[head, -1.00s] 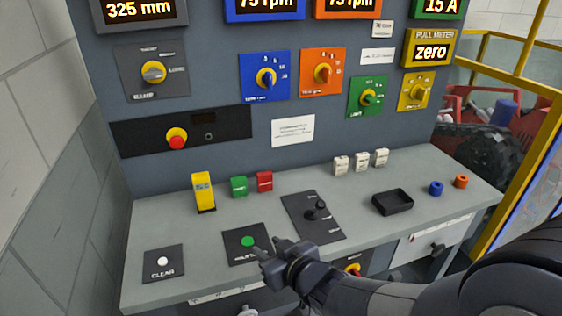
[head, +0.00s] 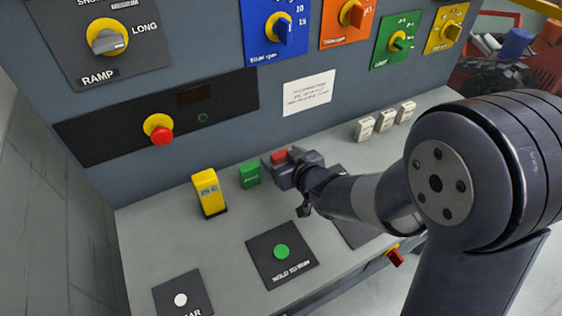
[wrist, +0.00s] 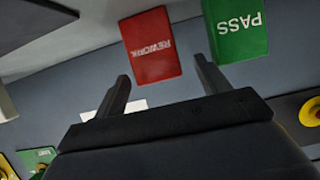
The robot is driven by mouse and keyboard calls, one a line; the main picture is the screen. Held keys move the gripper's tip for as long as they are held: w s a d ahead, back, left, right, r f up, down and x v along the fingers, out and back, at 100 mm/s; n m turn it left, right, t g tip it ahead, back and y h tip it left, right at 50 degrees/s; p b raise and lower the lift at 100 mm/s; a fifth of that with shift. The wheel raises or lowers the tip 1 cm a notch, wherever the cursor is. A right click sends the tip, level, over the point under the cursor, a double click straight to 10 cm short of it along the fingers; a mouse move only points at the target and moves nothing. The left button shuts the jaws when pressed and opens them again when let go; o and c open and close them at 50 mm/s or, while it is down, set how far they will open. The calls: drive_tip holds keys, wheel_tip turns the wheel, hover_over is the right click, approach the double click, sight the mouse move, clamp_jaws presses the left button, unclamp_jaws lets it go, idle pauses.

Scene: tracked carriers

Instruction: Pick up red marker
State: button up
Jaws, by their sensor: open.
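The red marker (wrist: 150,46), a block lettered REWORK, shows upside down in the wrist view. It lies ahead of my gripper (wrist: 160,68), roughly between the lines of its two fingers and beyond their tips. The fingers are apart with nothing between them. In the head view my gripper (head: 276,161) is at the red marker (head: 279,156), which it mostly hides. Whether they touch cannot be told. The green marker (wrist: 236,24), lettered PASS, is beside the red one; it also shows in the head view (head: 250,176).
A yellow device (head: 208,191) stands left of the green marker on the grey desk (head: 150,235). Several white blocks (head: 384,121) stand to the right. A green button plate (head: 262,262) lies in front. The upright panel (head: 225,155) rises close behind the markers.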

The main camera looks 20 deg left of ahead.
sight(283, 158)
drive_tip(key=shift+x, duration=1.8)
drive_tip(key=shift+f, duration=0.2)
drive_tip(key=shift+d, duration=0.1)
drive_tip(key=c, duration=1.1)
